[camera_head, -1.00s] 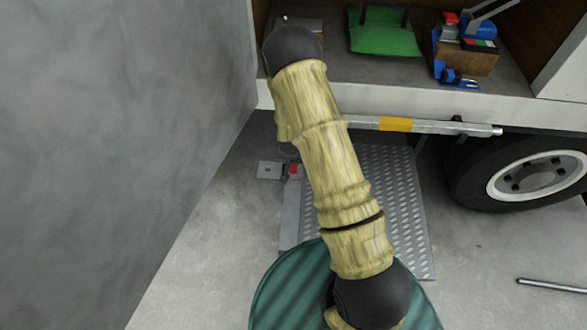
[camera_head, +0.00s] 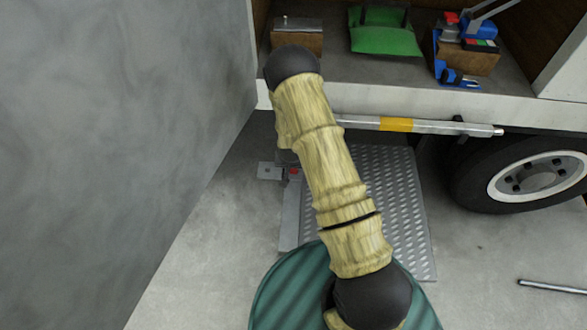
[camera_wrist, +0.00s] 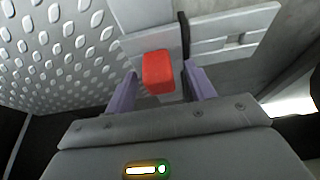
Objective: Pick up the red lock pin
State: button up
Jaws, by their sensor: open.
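The red lock pin (camera_wrist: 157,72) shows in the wrist view as a red block between the two purple fingers of my gripper (camera_wrist: 160,85). The fingers are apart, one on each side of the red block; whether either touches it I cannot tell. In the head view only a small red bit of the lock pin (camera_head: 294,171) shows, left of my arm, by the edge of the tread-plate ramp (camera_head: 400,215). My gripper is hidden behind my arm in that view.
A grey metal plate (camera_head: 269,171) lies left of the pin. The truck bed (camera_head: 340,73) above holds a green bag (camera_head: 385,40) and a wooden box (camera_head: 468,62) of tools. A silver bar (camera_head: 360,122) runs below the bed edge. A wheel (camera_head: 525,177) stands at right.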

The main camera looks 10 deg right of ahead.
jog(key=shift+c, duration=0.2)
jog(key=shift+w, duration=0.1)
jog(key=c, duration=1)
jog(key=shift+a, duration=0.1)
jog(key=shift+c, duration=0.2)
jog(key=shift+r, duration=0.55)
notch_tip(320, 180, up, 6)
jog(key=shift+f+p, duration=0.15)
jog(key=shift+p, duration=0.35)
jog(key=s+a, duration=0.2)
jog(key=s, duration=0.6)
jog(key=s+a, duration=0.3)
jog(key=s, duration=0.6)
jog(key=shift+s+a+b, duration=0.2)
jog(key=shift+b, duration=0.2)
